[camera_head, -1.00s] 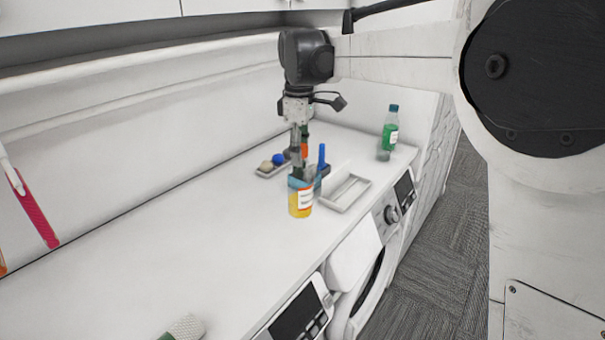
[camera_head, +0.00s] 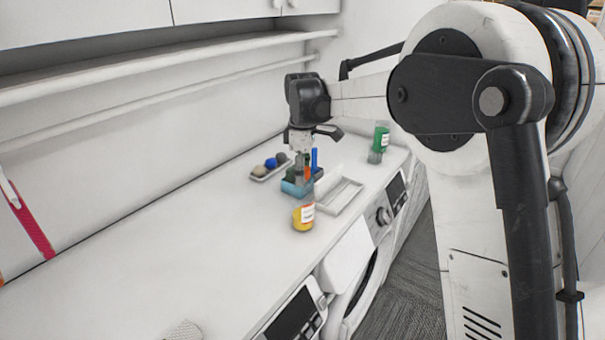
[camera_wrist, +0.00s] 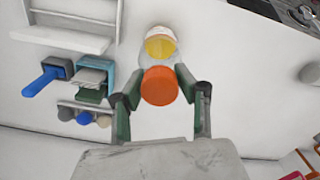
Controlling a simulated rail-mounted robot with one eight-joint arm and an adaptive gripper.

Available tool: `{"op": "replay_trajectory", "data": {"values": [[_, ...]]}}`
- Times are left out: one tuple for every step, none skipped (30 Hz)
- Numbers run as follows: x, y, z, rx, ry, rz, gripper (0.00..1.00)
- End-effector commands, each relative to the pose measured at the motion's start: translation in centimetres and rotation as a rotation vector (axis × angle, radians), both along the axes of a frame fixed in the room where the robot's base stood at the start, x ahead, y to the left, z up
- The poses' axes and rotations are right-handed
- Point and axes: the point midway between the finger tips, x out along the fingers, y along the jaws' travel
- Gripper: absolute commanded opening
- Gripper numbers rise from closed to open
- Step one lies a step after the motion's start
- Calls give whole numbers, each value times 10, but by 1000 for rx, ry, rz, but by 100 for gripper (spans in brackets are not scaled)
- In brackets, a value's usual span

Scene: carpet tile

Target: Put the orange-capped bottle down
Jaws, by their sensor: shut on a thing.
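The orange-capped bottle has a clear body, yellow contents and a white label (camera_head: 302,218). In the wrist view its orange cap (camera_wrist: 160,86) sits between my two fingers, and its yellow part (camera_wrist: 160,46) shows beyond it. My gripper (camera_head: 304,182) points down over the white counter (camera_head: 190,235) and is shut on the bottle near its cap. The bottle looks slightly tilted in the head view. I cannot tell whether its base touches the counter.
A blue open box (camera_head: 291,188) stands just behind the bottle. A pale shallow tray (camera_head: 340,196) is to its right. A small tray of balls (camera_head: 269,167) and a green bottle (camera_head: 379,140) are farther back.

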Motion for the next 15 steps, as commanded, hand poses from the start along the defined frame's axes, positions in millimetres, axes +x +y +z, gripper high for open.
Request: {"op": "replay_trajectory", "data": {"values": [[0, 0, 0, 0, 0, 0, 0], [0, 0, 0, 0, 0, 0, 0], [0, 0, -1, 0, 0, 0, 0], [0, 0, -1, 0, 0, 0, 0], [0, 0, -3, 0, 0, 0, 0], [0, 0, -4, 0, 0, 0, 0], [0, 0, -3, 0, 0, 0, 33], [0, 0, -3, 0, 0, 0, 37], [0, 0, -3, 0, 0, 0, 43], [0, 0, -3, 0, 0, 0, 47], [0, 0, -3, 0, 0, 0, 50], [0, 0, -3, 0, 0, 0, 50], [0, 0, -3, 0, 0, 0, 50], [0, 0, -3, 0, 0, 0, 50], [0, 0, -3, 0, 0, 0, 50]]}}
